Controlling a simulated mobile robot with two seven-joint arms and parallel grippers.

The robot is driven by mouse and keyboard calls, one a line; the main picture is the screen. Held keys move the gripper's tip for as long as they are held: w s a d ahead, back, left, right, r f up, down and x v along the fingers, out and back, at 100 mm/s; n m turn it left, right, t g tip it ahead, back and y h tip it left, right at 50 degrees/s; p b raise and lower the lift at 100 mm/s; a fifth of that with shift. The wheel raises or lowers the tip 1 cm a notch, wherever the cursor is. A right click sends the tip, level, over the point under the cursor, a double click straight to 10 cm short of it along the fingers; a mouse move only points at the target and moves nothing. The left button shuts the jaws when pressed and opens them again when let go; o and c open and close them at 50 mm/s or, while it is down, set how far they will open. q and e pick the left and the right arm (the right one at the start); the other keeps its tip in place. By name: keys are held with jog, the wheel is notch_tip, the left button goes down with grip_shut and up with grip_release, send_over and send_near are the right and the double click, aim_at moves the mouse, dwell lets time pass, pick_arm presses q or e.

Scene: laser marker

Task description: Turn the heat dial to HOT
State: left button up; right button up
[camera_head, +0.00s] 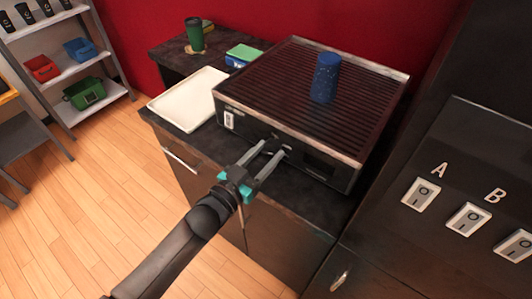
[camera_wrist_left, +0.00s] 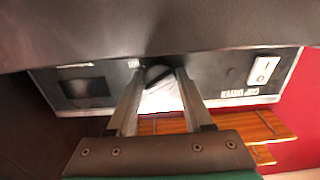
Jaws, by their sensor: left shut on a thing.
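The cup dryer (camera_head: 325,100) is a dark box with a ribbed top and a front control panel. My left gripper (camera_head: 276,148) is at the middle of that panel, its two fingers on either side of the small dark heat dial. The left wrist view shows the panel upside down, with the dial (camera_wrist_left: 157,74) between the fingertips (camera_wrist_left: 162,72). The gripper is shut on the dial. A small white label, partly readable as HOT, shows beside it. The fingers hide part of the dial, so its exact setting is unclear. My right gripper is out of view.
A blue speckled cup (camera_head: 325,78) stands upside down on the ribbed top. A white rocker switch (camera_head: 228,120) is at the panel's left end, and a dark window at its right. A white tray (camera_head: 190,99) lies left of the dryer. Switches A (camera_head: 421,195) and B (camera_head: 468,219) are at right.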

pick_arm(q)
grip_shut()
jog(key=shift+m, duration=0.3)
jog(key=m, duration=0.5)
jog(key=shift+p, duration=0.35)
jog(key=m, duration=0.6)
jog(key=shift+m, duration=0.3)
jog(key=o, duration=0.6)
grip_release()
jog(key=shift+a, duration=0.1)
jog(key=v, duration=1.5)
